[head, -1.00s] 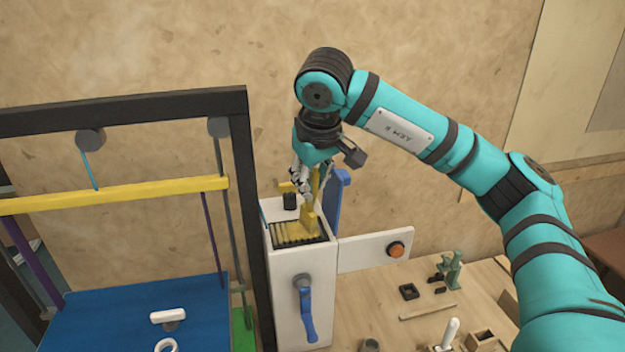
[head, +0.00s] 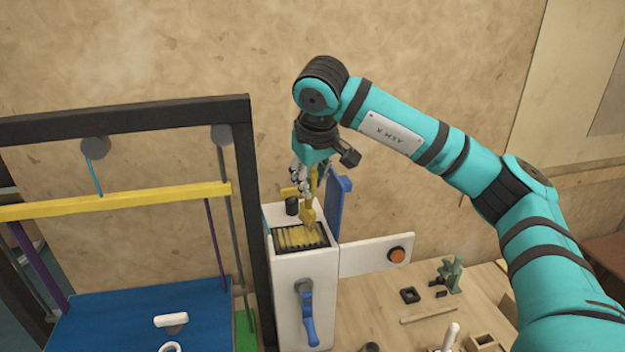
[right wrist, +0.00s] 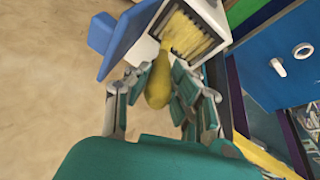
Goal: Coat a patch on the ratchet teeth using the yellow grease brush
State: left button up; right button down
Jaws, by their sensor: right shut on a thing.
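My right gripper (head: 308,184) is shut on the yellow grease brush (head: 309,215) above the white housing (head: 305,295). The brush points down, its lower end at the ratchet teeth (head: 290,238) in the housing's open top. In the right wrist view the brush handle (right wrist: 158,82) sits between the fingers (right wrist: 155,95), with the bristles over the toothed opening (right wrist: 205,42). A yellowish layer shows on part of the teeth. Whether the bristles press on the teeth is hard to tell. My left gripper is not in view.
A black frame post (head: 255,200) rises just left of the housing. A blue lever (head: 308,315) is on the housing's front. A white arm with an orange knob (head: 397,255) extends right over the wooden bench.

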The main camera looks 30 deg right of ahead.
jog(key=shift+w+a, duration=0.2)
jog(key=shift+a, duration=0.45)
jog(key=shift+s+a, duration=0.2)
jog(key=shift+s, duration=0.55)
jog(key=shift+s+a, duration=0.15)
jog(key=shift+s, duration=0.6)
jog(key=shift+b, duration=0.3)
